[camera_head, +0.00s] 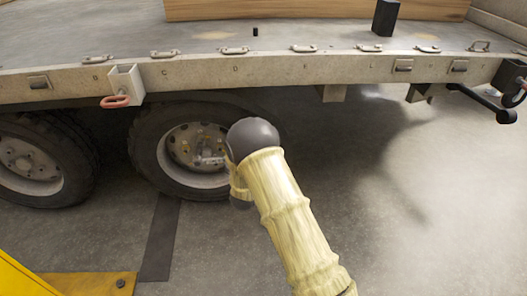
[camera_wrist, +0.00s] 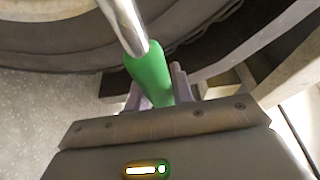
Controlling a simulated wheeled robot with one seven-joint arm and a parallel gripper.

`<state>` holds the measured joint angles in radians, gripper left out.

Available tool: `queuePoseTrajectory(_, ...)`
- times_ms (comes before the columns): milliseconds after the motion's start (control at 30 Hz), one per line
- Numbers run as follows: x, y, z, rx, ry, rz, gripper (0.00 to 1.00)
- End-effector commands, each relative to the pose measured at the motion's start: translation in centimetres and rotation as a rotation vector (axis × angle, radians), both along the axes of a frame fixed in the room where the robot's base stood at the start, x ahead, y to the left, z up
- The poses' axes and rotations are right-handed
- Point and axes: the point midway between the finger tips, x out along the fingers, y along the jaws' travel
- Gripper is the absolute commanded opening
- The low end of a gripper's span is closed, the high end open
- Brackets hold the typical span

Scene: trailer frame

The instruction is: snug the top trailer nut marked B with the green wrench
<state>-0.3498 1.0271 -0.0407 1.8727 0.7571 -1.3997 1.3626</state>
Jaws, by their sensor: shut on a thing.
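My gripper (camera_wrist: 157,88) is shut on the green handle of the wrench (camera_wrist: 150,75) in the wrist view. The wrench's steel shaft runs up and out at the top edge, so its head is out of sight. In the head view my padded arm reaches toward the right trailer wheel (camera_head: 175,155), and its dark wrist end hides my gripper and most of the wrench. Several nuts show blurred around the wheel's hub. I cannot read a B on any nut, nor tell whether the wrench touches one.
The trailer bed (camera_head: 300,72) overhangs the wheels, with metal latches along its edge. A second wheel (camera_head: 30,160) is at the left. A yellow object (camera_head: 90,284) is at lower left. The floor at right is clear.

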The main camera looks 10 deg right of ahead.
Motion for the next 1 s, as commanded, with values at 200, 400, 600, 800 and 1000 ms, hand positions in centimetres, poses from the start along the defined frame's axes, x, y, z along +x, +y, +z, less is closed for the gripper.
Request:
queuePoseTrajectory(200,0.0,0.1,-0.8,0.033,-0.001,0.003,0.0)
queuePoseTrajectory(400,0.0,0.1,-1.4,0.06,-0.003,0.003,0.0)
queuePoseTrajectory(600,0.0,0.1,-2.0,0.087,-0.003,0.004,0.0)
queuePoseTrajectory(800,0.0,0.1,-2.5,0.111,-0.004,0.003,0.0)
queuePoseTrajectory(1000,0.0,0.1,-2.6,0.119,-0.003,0.003,0.0)
